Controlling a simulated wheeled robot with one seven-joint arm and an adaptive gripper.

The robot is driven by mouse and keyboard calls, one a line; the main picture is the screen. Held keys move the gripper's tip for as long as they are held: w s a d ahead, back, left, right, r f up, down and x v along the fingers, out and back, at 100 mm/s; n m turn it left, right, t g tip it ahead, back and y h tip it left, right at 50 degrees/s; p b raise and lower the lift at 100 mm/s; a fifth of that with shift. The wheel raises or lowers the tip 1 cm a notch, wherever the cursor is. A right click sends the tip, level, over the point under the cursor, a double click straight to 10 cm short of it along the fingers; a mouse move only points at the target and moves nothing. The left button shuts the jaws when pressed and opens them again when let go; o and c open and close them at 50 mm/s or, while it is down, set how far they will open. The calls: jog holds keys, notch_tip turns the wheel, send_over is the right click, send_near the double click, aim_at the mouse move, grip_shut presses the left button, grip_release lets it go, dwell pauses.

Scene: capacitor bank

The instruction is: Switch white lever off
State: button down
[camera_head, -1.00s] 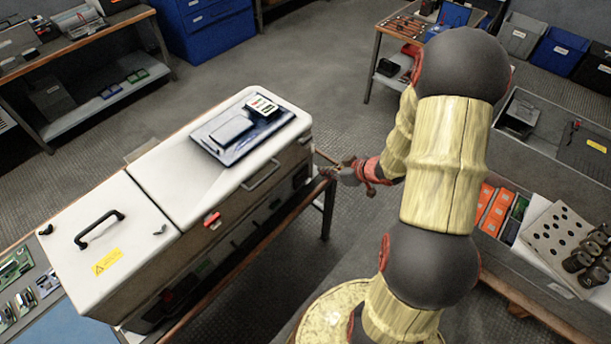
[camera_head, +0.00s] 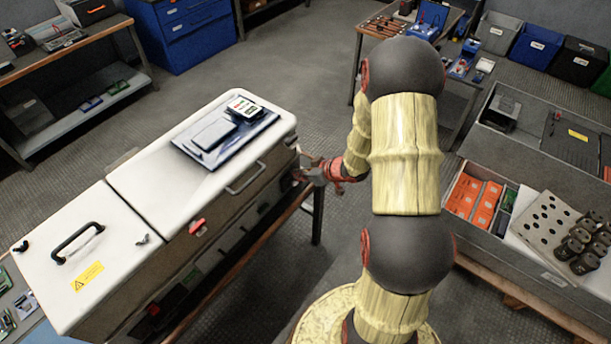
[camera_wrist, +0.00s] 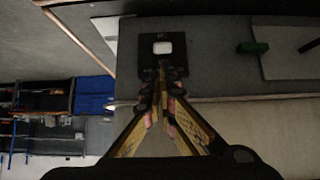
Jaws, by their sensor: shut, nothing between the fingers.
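My gripper (camera_head: 304,171) is shut and empty at the right end of the long white-topped cabinet (camera_head: 150,176), close to its end face. In the wrist view the fingertips (camera_wrist: 161,76) meet just below a black plate (camera_wrist: 127,72) with a bright white square (camera_wrist: 162,47) in it. The white square may be the white lever, but its shape and position are too small to tell. The fingertips overlap the plate's lower part in the picture; I cannot tell whether they touch it. In the head view the end face is turned away, so the plate is hidden there.
A dark blue tray (camera_head: 196,160) lies on the cabinet top. A grey bench with orange boxes (camera_head: 473,200) stands to the right. Open floor lies beyond the cabinet.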

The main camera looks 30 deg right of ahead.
aim_at(297, 184)
jog(key=shift+x, duration=0.85)
jog(key=shift+s+d+f+t+y+b, duration=0.15)
jog(key=shift+s+t+b, duration=0.1)
jog(key=shift+t+b, duration=0.35)
jog(key=shift+s+d+f+t+y+b, duration=0.1)
jog(key=shift+s+f+t+y+b, duration=0.15)
jog(key=shift+b, duration=0.55)
jog(key=t+b, duration=0.1)
jog(key=s+f+t+b, duration=0.1)
jog(key=shift+s+d+f+t+y+b, duration=0.15)
jog(key=shift+d+f+t+y+b, duration=0.05)
jog(key=shift+t+y+b, duration=0.2)
jog(key=shift+s+d+f+b, duration=0.1)
jog(key=shift+s+f+b, duration=0.3)
jog(key=shift+f+b, duration=0.15)
jog(key=shift+s+d+f+t+y+b, duration=0.15)
jog(key=shift+f+t+y+b, duration=0.2)
jog(key=shift+f+t, duration=0.25)
jog(key=shift+s, duration=0.1)
